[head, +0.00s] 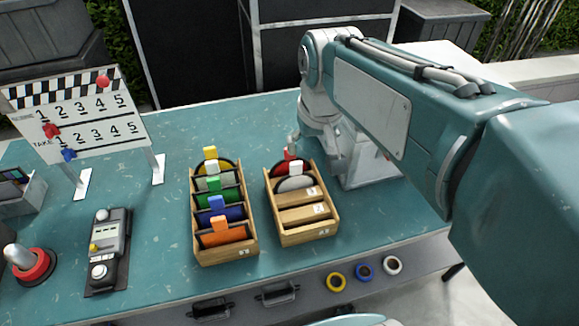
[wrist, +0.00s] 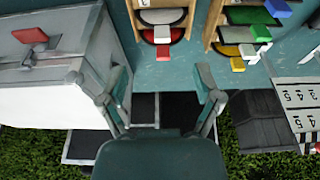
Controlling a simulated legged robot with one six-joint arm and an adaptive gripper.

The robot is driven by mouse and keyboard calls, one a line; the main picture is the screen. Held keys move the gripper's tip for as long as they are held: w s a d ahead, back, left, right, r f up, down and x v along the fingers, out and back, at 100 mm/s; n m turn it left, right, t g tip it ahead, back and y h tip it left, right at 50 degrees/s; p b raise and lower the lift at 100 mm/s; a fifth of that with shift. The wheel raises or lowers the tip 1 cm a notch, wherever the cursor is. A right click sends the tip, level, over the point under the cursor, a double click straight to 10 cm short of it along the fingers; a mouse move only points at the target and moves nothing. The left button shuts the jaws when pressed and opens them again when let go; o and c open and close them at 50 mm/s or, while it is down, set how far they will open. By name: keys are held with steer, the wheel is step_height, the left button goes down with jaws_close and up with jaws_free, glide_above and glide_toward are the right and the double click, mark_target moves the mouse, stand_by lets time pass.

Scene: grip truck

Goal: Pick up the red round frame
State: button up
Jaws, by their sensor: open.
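The red round frame (head: 291,165) stands upright in the rearmost slot of the right wooden box (head: 309,235), with a white round frame (head: 295,184) just in front of it. In the wrist view the red frame (wrist: 177,35) shows near the top centre, in the box seen from behind. My gripper (wrist: 158,98) is open and empty, its two fingers spread below the frame in that picture and apart from it. In the head view my arm comes in from the right and its end is beside the back of the box; the fingers are mostly hidden there.
A left wooden box (head: 224,252) holds several coloured frames. A grey case with a red handle (wrist: 30,35) stands close beside the right box. The table between the clapperboard and boxes is clear.

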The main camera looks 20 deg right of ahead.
steer(key=w+f+g, duration=0.1)
steer(key=w, duration=0.3)
steer(key=w+f+g, duration=0.1)
steer(key=w+f, duration=0.1)
steer(key=w, duration=0.2)
steer(key=w+f+g, duration=0.1)
steer(key=w, duration=0.4)
steer(key=shift+w+d+f, duration=0.1)
steer(key=shift+d+f, duration=0.05)
steer(key=shift+f, duration=0.05)
glide_above(290, 157)
steer(key=f, duration=0.5)
steer(key=shift+w+d+f, duration=0.25)
steer(key=shift+d+f, duration=0.1)
steer(key=f, duration=0.5)
steer(key=shift+w+a+f, duration=0.1)
steer(key=shift+a, duration=0.15)
steer(key=shift+c, duration=0.3)
jaws_close()
